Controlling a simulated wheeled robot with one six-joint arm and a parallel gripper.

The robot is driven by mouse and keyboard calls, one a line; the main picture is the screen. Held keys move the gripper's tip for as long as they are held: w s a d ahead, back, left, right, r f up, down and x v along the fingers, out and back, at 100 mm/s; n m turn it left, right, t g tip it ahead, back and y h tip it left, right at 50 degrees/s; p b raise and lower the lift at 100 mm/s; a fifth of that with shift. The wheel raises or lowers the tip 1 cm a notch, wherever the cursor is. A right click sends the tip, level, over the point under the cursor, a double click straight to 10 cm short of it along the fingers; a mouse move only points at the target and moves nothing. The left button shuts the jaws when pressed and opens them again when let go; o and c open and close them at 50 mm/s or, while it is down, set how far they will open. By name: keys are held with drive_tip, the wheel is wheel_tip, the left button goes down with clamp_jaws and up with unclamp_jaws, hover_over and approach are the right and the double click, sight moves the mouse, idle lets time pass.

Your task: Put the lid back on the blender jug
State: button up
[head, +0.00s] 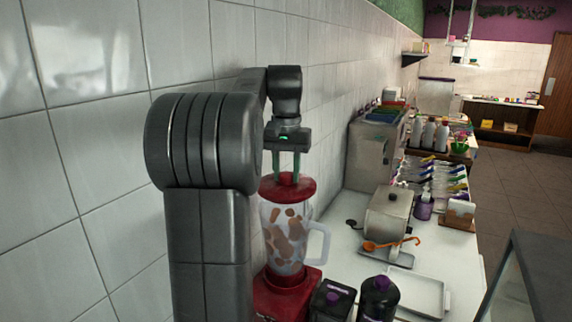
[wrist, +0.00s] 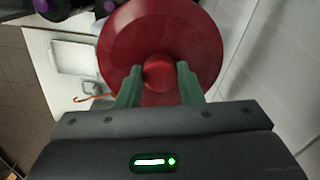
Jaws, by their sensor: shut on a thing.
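The red lid (head: 288,190) is at the top of the blender jug (head: 285,238) in the head view; whether it is fully seated or slightly above the rim I cannot tell. The jug is clear with brown pieces inside and a handle on its right, and it stands on a red blender base (head: 287,292). My gripper (head: 289,176) points down from above, with its green fingers shut on the knob of the lid. In the wrist view the round lid (wrist: 190,45) fills the upper middle, with its red knob between the fingertips (wrist: 158,76). The lid hides the jug there.
The tiled wall (head: 90,150) is close at the left.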

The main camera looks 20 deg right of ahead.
sight(286, 187)
drive_tip(key=shift+w+f+b, duration=0.1)
drive_tip(key=shift+f+b, duration=0.5)
drive_tip(key=shift+f, duration=1.65)
drive_tip(key=shift+r+p, duration=0.1)
drive_tip(key=shift+p, duration=0.5)
drive_tip(key=shift+f, duration=0.25)
idle(0.6)
drive_tip(key=o, duration=1.6)
drive_tip(key=shift+c, duration=0.2)
drive_tip(key=shift+r, duration=3.55)
